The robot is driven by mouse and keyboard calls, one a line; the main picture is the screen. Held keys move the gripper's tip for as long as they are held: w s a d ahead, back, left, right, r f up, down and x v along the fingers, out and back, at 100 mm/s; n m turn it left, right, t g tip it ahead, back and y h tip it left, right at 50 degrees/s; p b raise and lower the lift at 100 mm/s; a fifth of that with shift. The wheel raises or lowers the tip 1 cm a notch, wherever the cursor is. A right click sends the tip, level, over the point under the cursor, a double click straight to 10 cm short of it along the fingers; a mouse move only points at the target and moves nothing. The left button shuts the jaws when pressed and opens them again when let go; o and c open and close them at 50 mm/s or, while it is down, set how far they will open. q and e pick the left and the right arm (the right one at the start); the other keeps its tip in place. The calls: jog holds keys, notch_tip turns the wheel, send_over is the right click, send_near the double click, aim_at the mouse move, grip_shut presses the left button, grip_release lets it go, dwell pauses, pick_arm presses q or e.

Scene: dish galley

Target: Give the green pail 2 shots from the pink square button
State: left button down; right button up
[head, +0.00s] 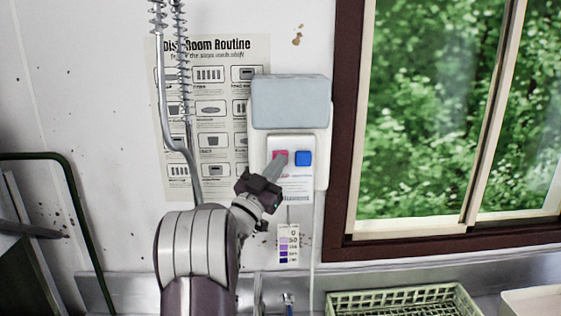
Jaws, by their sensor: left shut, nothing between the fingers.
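The pink square button (277,155) is on the white front panel of a wall dispenser (323,150) with a grey-blue top. A blue square button (303,158) sits just right of it. My left gripper (281,162) is shut and empty, its fingertips over the lower right part of the pink button and hiding some of it. I cannot tell whether they touch it or press it in. I see no green pail in this view. My right gripper is not in view.
A coiled spring hose (183,70) hangs before a wall poster (220,55) on the left. A colour strip (288,245) hangs under the dispenser. A pale green rack (400,295) stands on the metal counter below right, near a window (440,110).

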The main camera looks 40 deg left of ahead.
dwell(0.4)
pick_arm(q)
jog(key=shift+s+d+f+b, duration=0.1)
jog(key=shift+s+d+b, duration=0.6)
jog(key=shift+s+b, duration=0.1)
jog(key=shift+b, duration=0.5)
